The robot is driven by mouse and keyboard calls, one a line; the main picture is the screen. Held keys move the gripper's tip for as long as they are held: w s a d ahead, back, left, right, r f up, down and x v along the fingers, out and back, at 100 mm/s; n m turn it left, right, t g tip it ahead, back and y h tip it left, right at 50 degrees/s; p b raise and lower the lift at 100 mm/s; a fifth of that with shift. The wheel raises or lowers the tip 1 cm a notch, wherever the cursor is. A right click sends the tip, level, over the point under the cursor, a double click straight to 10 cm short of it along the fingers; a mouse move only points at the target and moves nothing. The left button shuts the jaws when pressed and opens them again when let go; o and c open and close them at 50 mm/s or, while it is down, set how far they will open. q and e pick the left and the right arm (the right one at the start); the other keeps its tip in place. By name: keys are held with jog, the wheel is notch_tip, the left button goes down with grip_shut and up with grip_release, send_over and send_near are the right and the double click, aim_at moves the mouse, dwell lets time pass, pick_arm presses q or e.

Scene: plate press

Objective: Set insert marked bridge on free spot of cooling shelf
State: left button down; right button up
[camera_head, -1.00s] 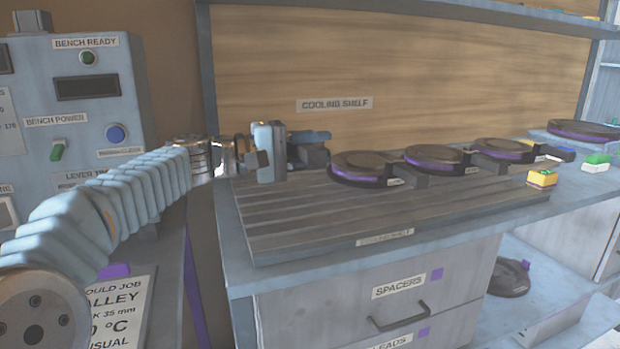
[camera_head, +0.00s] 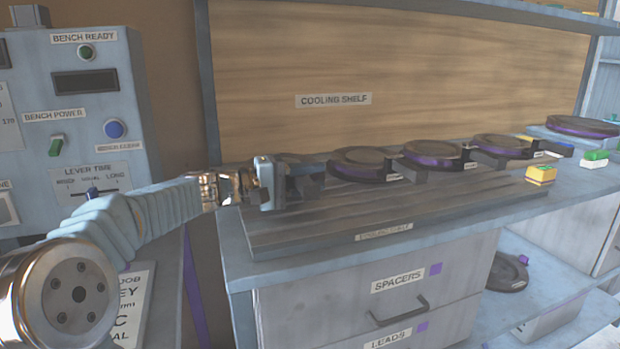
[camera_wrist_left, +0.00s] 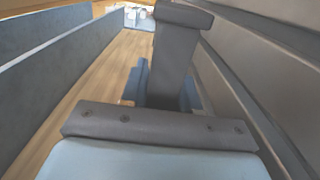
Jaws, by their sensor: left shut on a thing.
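My left gripper (camera_head: 306,182) is at the left end of the grooved cooling shelf (camera_head: 300,237), close above its surface. It is shut on a dark grey piece; in the left wrist view this piece (camera_wrist_left: 175,62) shows as a bar with a crosspiece between blue fingers. Its marking is not visible, and I cannot tell if it touches the shelf. Three dark round inserts with purple bands stand in a row to the right: the nearest (camera_head: 365,163), a middle one (camera_head: 433,153) and a far one (camera_head: 505,146). Their labels are too small to read. My right gripper is not in view.
The front of the shelf is bare. Another round purple-banded piece (camera_head: 583,126) is at the far right. A control box (camera_head: 75,110) stands left; a wooden back panel (camera_head: 430,70) rises behind.

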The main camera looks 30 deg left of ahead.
pick_arm(q)
jog(key=c, duration=0.8)
grip_release()
jog(key=shift+f, duration=0.1)
jog(key=shift+r+p, duration=0.3)
jog(key=b+v, duration=0.2)
jog(key=v, duration=1)
jog(key=shift+f, duration=0.15)
